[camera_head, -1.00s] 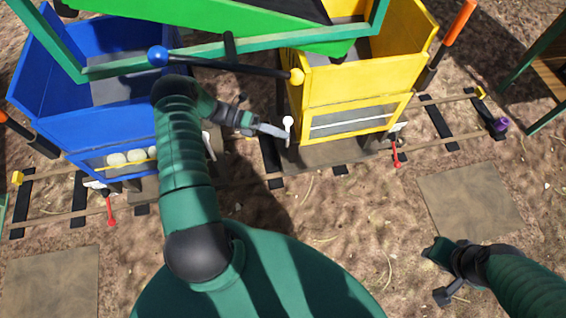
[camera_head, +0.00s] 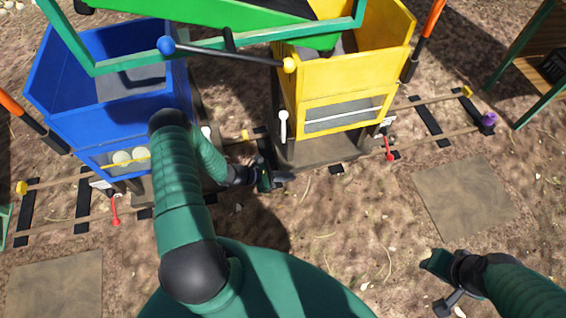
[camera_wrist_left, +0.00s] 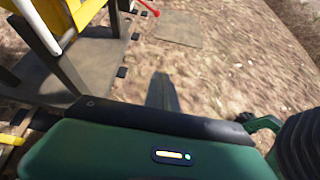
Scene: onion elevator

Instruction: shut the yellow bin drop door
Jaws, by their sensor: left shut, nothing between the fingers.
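The yellow bin (camera_head: 350,75) stands right of centre in the head view. Its front has a framed window panel (camera_head: 343,113) with a white bar across it. A white-knobbed lever (camera_head: 283,125) hangs at its left front side. My left gripper (camera_head: 278,180) is shut and empty, low in front of the bin's left leg, apart from the lever. In the left wrist view the bin's yellow edge and a white lever (camera_wrist_left: 62,40) show at upper left.
The blue bin (camera_head: 105,85) with pale balls behind its window stands at left. A green chute (camera_head: 220,25) and black bar with blue and yellow ends (camera_head: 228,53) are above. A red lever (camera_head: 389,150) hangs right of the yellow bin.

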